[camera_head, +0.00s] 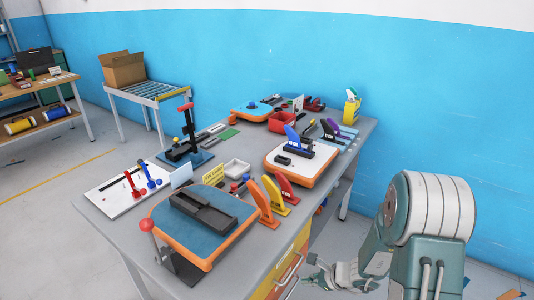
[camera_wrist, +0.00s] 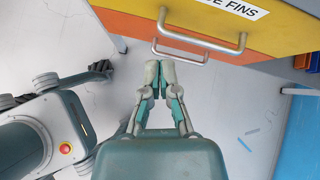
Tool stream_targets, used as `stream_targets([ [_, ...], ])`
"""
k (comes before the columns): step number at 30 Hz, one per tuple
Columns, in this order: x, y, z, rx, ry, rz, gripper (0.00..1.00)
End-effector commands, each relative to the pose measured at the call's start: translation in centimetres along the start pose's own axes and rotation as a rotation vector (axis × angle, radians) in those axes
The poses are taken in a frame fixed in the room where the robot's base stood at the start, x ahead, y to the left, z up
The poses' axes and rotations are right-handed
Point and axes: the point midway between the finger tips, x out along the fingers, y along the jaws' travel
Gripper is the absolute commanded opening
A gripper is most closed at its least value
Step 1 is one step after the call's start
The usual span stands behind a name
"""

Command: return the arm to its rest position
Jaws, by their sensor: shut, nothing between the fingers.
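My arm shows at the right of the head view, bent low beside the workbench (camera_head: 110,205). My gripper (camera_wrist: 158,68) is shut and empty in the wrist view, with its fingertips together. It also shows in the head view (camera_head: 318,275), low and close to the bench's drawer side. In the wrist view the fingertips are just below the handle of a yellow drawer (camera_wrist: 185,12) and beside the handle of an orange drawer (camera_wrist: 120,22). I cannot tell whether they touch either handle. My own body fills the left of the wrist view.
The bench top carries an orange-edged board (camera_head: 235,240), a second board (camera_head: 325,165), coloured fins (camera_head: 262,200) and a lever tool with a red ball (camera_head: 146,225). A blue wall (camera_head: 440,90) stands behind. A cardboard box (camera_head: 122,70) sits on a roller table. Grey floor is open at left.

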Motion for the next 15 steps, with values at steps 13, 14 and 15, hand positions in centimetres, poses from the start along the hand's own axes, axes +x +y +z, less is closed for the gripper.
stream_targets([
  [13,-10.3,3.6,12.1,-0.752,0.043,0.149,0.0],
  [14,-11.0,4.0,12.7,-0.799,0.052,0.159,0.0],
  [15,-11.9,4.6,13.3,-0.863,0.065,0.172,0.0],
])
